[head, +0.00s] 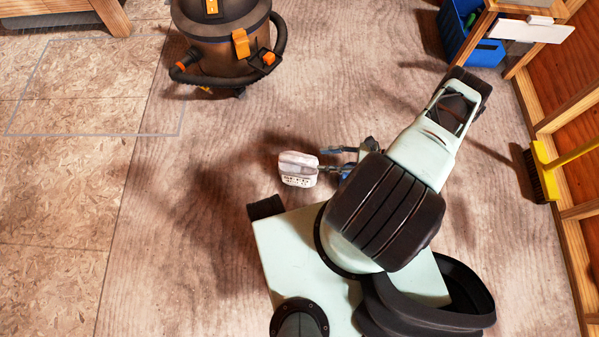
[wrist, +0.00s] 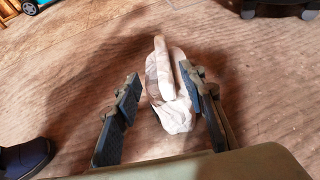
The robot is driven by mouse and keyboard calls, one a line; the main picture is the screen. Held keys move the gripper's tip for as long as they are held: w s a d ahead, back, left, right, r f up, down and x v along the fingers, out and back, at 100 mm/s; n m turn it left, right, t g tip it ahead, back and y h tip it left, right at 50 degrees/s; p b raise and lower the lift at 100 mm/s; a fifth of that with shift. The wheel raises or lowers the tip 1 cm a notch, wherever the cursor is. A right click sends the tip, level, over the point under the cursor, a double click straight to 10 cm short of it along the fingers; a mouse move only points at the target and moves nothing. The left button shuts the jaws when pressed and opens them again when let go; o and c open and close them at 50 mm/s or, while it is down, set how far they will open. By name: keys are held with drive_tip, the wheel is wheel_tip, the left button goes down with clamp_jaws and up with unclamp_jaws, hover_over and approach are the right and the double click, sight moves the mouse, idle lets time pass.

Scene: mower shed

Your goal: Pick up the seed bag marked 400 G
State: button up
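A small pale seed bag (head: 298,168) with a folded top is in the middle of the floor in the head view. Dark print shows low on it, but I cannot read a weight mark. My gripper (head: 325,160) is open just to the right of the bag. In the wrist view the bag (wrist: 170,105) is between the two fingers of my gripper (wrist: 160,74). The left finger is apart from the bag. The right finger overlaps the bag's right edge; I cannot tell whether it touches. The bag's underside is hidden.
A shop vacuum (head: 215,50) with a hose stands at the top. A blue bin (head: 468,35) sits under a wooden stand (head: 530,10) at the top right. A yellow broom (head: 545,170) leans by the right wall. The floor left of the bag is clear.

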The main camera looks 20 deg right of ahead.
sight(299, 158)
drive_tip(key=b+x, duration=0.1)
drive_tip(key=x, duration=0.4)
drive_tip(key=shift+f, duration=0.25)
drive_tip(key=b+x, duration=0.1)
drive_tip(key=x, duration=0.5)
drive_tip(key=shift+w+d+r+b, duration=0.1)
drive_tip(key=shift+w+b, duration=0.1)
drive_tip(key=shift+b, duration=0.15)
clamp_jaws()
drive_tip(key=shift+r+t, duration=0.1)
drive_tip(key=shift+t, duration=0.2)
